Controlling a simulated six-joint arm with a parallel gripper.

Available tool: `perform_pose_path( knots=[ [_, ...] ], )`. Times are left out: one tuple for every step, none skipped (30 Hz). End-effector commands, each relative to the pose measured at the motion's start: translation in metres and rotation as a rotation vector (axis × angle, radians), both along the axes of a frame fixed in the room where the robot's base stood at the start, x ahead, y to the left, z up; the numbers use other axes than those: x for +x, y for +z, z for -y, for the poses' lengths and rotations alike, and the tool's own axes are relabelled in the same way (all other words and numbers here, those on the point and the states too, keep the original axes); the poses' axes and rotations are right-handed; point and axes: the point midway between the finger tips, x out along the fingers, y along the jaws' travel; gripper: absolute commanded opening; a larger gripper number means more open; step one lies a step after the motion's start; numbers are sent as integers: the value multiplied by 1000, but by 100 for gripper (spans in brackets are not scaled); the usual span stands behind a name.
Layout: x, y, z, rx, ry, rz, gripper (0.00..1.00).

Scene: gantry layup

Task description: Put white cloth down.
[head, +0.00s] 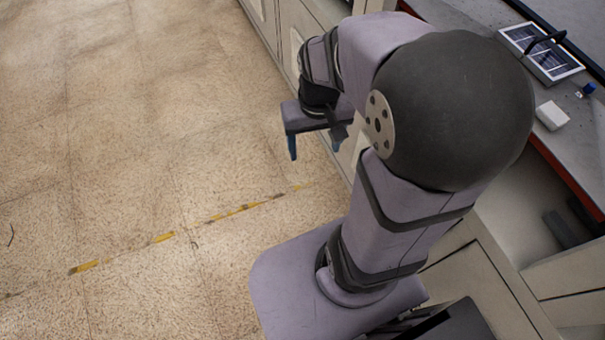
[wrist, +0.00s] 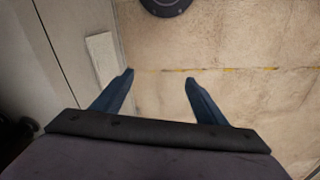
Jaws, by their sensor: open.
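My gripper (head: 314,147) is open and empty, with its blue fingers pointing down over the floor beside the cabinets. In the wrist view its two fingers (wrist: 159,78) stand wide apart with only floor between them. A small white block-like thing (head: 552,116) lies on the grey counter at the right of the head view, far from my gripper. I cannot tell whether it is the folded white cloth. No other thing that looks like a cloth shows in either view.
A framed dark panel (head: 541,52) with a black handle-like part lies on the counter (head: 478,14). A small blue item (head: 588,89) is near it. Cabinet fronts (head: 283,30) stand close beside my gripper. The speckled floor (head: 130,130) with a worn yellow line is clear.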

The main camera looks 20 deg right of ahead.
Motion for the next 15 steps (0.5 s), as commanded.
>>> perform_pose_path(
  knots=[
    [-12, -8, -18, 4, 65, -16, 66],
    [-18, -12, -26, 6, 94, -23, 66],
    [-26, -17, -34, 8, 127, -30, 66],
    [-30, -20, -39, 9, 149, -35, 66],
    [-35, -22, -43, 11, 167, -41, 66],
    [-40, -25, -48, 12, 187, -46, 66],
    [-43, -27, -50, 12, 198, -49, 66],
    [-45, -28, -52, 12, 208, -50, 66],
    [-46, -29, -53, 12, 215, -53, 66],
    [-48, -29, -54, 12, 219, -54, 66],
    [-48, -30, -55, 12, 221, -55, 66],
    [-49, -30, -55, 13, 222, -54, 66],
    [-49, -30, -55, 13, 222, -54, 66],
    [-48, -30, -55, 13, 222, -54, 66],
    [-48, -30, -55, 13, 221, -54, 66]
  ],
)
